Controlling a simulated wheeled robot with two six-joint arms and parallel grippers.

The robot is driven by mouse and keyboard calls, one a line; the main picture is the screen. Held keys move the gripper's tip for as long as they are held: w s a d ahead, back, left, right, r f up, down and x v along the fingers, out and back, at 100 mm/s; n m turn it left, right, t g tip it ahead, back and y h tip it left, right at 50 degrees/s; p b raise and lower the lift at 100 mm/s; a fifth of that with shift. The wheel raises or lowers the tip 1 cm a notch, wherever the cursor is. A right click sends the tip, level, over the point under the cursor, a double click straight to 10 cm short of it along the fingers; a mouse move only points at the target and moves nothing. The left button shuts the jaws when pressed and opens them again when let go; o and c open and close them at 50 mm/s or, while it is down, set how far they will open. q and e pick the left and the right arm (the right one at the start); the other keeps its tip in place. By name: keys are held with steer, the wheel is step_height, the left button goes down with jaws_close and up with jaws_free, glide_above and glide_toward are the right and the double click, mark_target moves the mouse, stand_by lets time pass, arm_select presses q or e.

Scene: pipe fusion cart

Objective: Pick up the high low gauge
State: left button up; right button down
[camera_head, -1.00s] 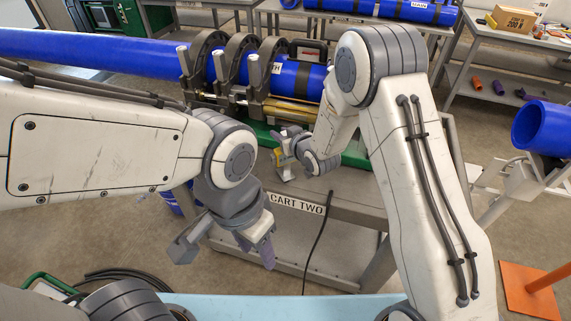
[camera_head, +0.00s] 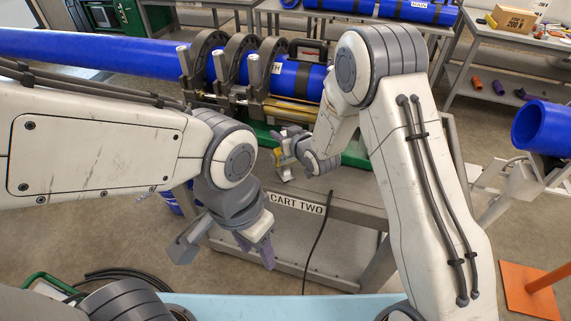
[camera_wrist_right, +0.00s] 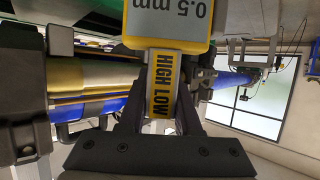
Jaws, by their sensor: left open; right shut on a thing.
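The high low gauge (camera_wrist_right: 163,82) fills the middle of the right wrist view, with a yellow "HIGH LOW" label and a grey and yellow head reading "0.5 mm". My right gripper (camera_wrist_right: 160,118) is shut on it, one finger on each side of the labelled part. In the head view the gauge (camera_head: 285,165) is small and partly hidden by my right gripper (camera_head: 291,151), above the cart top. My left gripper (camera_head: 228,252) is open and empty, in front of the cart's near edge, fingers pointing down.
Cart two (camera_head: 345,207) stands ahead, its top mostly bare at the front, with a black cable hanging over its edge. The fusion machine (camera_head: 240,75) clamps a long blue pipe (camera_head: 90,48) behind. Another blue pipe end (camera_head: 543,128) is at right. An orange stand (camera_head: 540,285) is lower right.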

steer(key=shift+r, duration=0.15)
stand_by(0.4)
steer(key=shift+r, duration=0.45)
steer(key=s+d+r+b, duration=0.2)
steer(key=s+d+r, duration=0.4)
steer(key=d+r, duration=0.4)
steer(key=shift+b, duration=0.4)
steer(key=shift+w, duration=0.1)
